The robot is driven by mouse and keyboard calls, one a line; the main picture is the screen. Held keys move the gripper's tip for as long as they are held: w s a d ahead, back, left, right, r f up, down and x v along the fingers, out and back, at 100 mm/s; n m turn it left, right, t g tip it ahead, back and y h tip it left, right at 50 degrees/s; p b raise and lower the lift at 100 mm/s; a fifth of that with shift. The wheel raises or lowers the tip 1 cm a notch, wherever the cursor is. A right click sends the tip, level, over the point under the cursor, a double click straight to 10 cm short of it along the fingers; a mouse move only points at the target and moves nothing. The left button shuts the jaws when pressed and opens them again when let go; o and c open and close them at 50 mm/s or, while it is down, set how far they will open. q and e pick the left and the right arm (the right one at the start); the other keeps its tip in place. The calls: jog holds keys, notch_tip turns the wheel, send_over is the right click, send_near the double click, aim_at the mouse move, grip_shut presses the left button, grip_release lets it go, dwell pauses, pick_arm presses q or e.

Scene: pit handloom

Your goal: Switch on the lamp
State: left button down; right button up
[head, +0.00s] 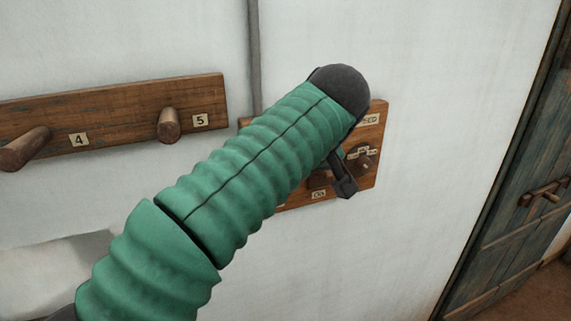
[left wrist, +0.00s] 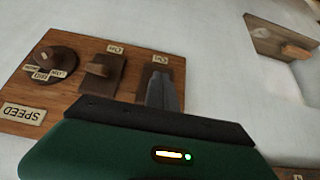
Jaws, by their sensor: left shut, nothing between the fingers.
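A wooden switch panel (head: 377,140) is on the white wall, partly hidden behind my left arm. It also shows in the left wrist view (left wrist: 87,52), with a SPEED label, a round dial (left wrist: 54,61) and two switch plates. The middle switch (left wrist: 101,71) has a brown lever and an ON label beside it. The other switch plate (left wrist: 151,72), farthest from the dial, is largely covered by my left gripper (left wrist: 161,84). My left gripper (head: 347,189) is shut and empty, its tip in front of that plate; contact cannot be told. No lamp and no right gripper are visible.
A wooden peg rail (head: 100,108) with pegs marked 4 and 5 is on the wall to the left. A grey vertical pipe (head: 254,50) runs above the panel. A dark wooden door (head: 525,170) stands at the right. The wall between panel and door is clear.

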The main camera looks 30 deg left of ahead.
pick_arm(q)
jog(key=shift+a, duration=0.25)
dwell(0.4)
jog(key=shift+w+a+r+p, duration=0.3)
jog(key=shift+a+r+p, duration=0.1)
jog(key=shift+a+p, duration=0.2)
jog(key=shift+d, duration=0.1)
